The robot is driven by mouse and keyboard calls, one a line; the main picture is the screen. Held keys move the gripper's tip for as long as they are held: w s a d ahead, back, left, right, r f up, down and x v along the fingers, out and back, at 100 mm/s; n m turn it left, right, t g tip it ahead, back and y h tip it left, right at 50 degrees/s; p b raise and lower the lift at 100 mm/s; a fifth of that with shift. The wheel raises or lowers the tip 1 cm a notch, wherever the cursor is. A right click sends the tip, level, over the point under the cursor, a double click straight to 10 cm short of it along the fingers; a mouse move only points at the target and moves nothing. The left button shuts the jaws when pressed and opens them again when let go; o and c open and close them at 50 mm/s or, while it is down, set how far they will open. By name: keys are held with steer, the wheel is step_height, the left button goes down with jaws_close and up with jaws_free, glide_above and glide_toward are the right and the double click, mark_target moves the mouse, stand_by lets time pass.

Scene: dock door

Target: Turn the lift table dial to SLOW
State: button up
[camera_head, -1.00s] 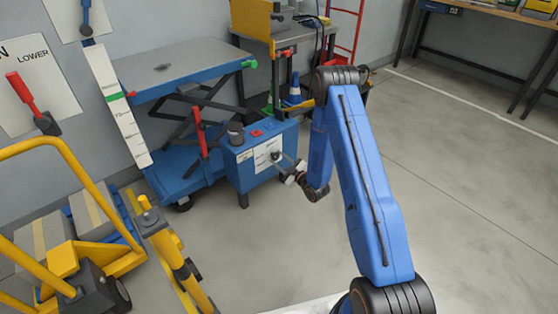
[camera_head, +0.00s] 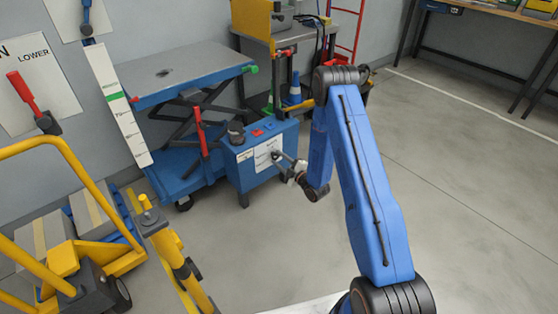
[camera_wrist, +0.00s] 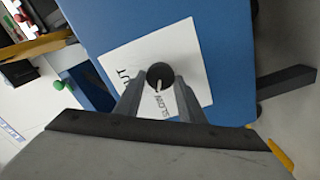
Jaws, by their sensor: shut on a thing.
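The dial (camera_wrist: 160,74) is a dark round knob with a white pointer mark. It sits on a white label plate (camera_wrist: 125,52) on the front of a blue control box (camera_head: 240,172). My gripper (camera_wrist: 160,82) is shut on the dial, one grey finger on each side. In the wrist view, the pointer mark runs down toward the printed word SLOW (camera_wrist: 163,105). Other lettering on the plate's left is partly cut off by a finger. In the head view, my gripper (camera_head: 278,157) reaches the box front from the right, and the dial is too small to read.
The lift table (camera_head: 185,72) stands behind the box, with a red lever (camera_head: 200,130) beside it. A yellow-railed cart (camera_head: 60,150) and yellow post (camera_head: 172,255) are at left. The floor at right is clear.

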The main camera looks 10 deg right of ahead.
steer(key=o, duration=1)
steer(key=v, duration=1.7)
steer(key=shift+s, duration=0.25)
